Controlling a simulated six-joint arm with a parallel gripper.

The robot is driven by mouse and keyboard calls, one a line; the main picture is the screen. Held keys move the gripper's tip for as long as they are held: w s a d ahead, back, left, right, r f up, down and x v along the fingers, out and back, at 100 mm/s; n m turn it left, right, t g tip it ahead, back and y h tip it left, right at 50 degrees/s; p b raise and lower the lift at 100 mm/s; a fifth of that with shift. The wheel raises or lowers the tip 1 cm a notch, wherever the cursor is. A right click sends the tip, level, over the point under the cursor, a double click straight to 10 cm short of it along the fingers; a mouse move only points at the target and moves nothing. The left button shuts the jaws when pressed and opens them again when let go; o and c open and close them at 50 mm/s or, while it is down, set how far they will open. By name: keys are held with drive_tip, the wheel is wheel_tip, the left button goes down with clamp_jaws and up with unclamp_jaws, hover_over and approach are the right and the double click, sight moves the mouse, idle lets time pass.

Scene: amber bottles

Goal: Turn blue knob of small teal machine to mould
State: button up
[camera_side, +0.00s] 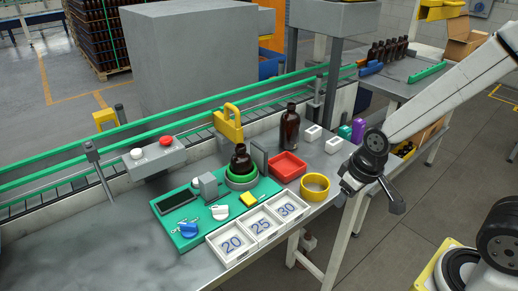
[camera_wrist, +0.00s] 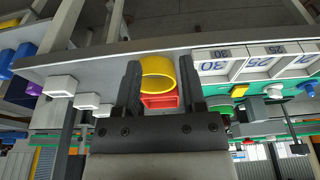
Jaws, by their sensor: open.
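The small teal machine (camera_side: 183,242) is a flat teal board on the metal table in the side view. Its blue knob (camera_side: 188,229) sits near the front left corner, with small white marks beside it too small to read. The blue knob also shows at the right edge of the wrist view (camera_wrist: 308,89). A white knob (camera_side: 220,212) and a yellow part (camera_side: 248,199) are further right on the board. A dark bottle (camera_side: 241,160) stands in the machine's green ring. My gripper (camera_side: 376,194) is open and empty, right of the table and well apart from the knob.
White trays marked 20 (camera_side: 232,245), 25 and 30 line the machine's front right side. A yellow ring (camera_side: 315,186), a red tray (camera_side: 288,166) and a tall amber bottle (camera_side: 289,128) stand between machine and gripper. The table's front left is clear.

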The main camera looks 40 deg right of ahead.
drive_tip(key=w+a, duration=0.1)
drive_tip(key=w, duration=0.1)
drive_tip(key=w+a+r+n, duration=0.1)
drive_tip(key=w+a, duration=0.1)
drive_tip(key=w, duration=0.1)
drive_tip(key=w+a+r+n, duration=0.1)
drive_tip(key=w+a, duration=0.1)
drive_tip(key=shift+w+a+g, duration=0.15)
drive_tip(key=shift+w+g, duration=0.1)
drive_tip(key=shift+g, duration=0.05)
drive_tip(key=w+a+r+n, duration=0.2)
drive_tip(key=w+a+n, duration=0.1)
drive_tip(key=w+a, duration=0.4)
drive_tip(key=r+n+g, duration=0.2)
drive_tip(key=n, duration=0.2)
hover_over(188, 224)
drive_tip(key=shift+f, duration=0.2)
drive_tip(key=shift+f, duration=0.15)
drive_tip(key=shift+f, duration=3.8)
clamp_jaws()
